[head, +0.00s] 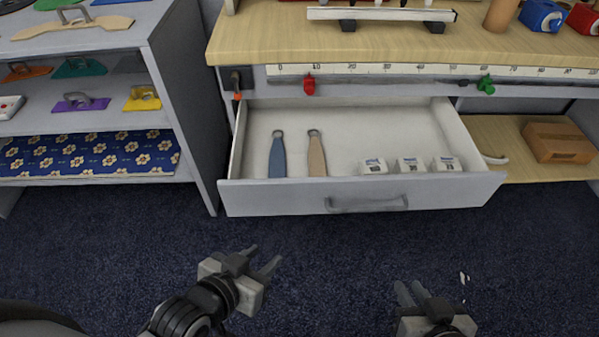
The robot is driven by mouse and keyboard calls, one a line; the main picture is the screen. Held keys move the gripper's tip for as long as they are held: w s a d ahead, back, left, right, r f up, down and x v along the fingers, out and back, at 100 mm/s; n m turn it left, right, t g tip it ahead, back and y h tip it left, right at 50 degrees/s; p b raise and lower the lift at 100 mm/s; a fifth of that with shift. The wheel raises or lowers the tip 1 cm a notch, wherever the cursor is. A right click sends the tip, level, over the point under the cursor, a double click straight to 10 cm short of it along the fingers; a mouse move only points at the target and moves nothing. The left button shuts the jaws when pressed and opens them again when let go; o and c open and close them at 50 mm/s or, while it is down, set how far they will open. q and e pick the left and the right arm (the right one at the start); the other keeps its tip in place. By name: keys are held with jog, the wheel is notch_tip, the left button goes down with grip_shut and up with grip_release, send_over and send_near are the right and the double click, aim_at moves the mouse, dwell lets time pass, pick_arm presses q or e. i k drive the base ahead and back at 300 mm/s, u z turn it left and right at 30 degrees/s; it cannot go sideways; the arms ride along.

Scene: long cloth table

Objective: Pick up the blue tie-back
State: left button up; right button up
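The blue tie-back (278,159) lies in the open drawer (360,197), near its left side. It is a flat strip with a metal ring at its far end. A beige tie-back (317,156) of the same shape lies just to its right, apart from it. My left gripper (264,259) is open and empty, in front of the drawer and left of its handle. My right gripper (412,291) is in front of the drawer, further right and nearer to me; its fingers look apart, with nothing between them.
Several white labelled blocks (410,166) sit in the drawer's right front part. The drawer front with its handle (366,204) stands between my grippers and the contents. A grey shelf unit (185,100) is at the left. A wooden worktop (300,45) overhangs behind the drawer.

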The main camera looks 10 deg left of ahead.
aim_at(277, 166)
jog(key=z, duration=1.5)
jog(key=k, duration=0.7)
jog(key=u, duration=1)
jog(key=i, duration=1)
jog(key=z, duration=0.05)
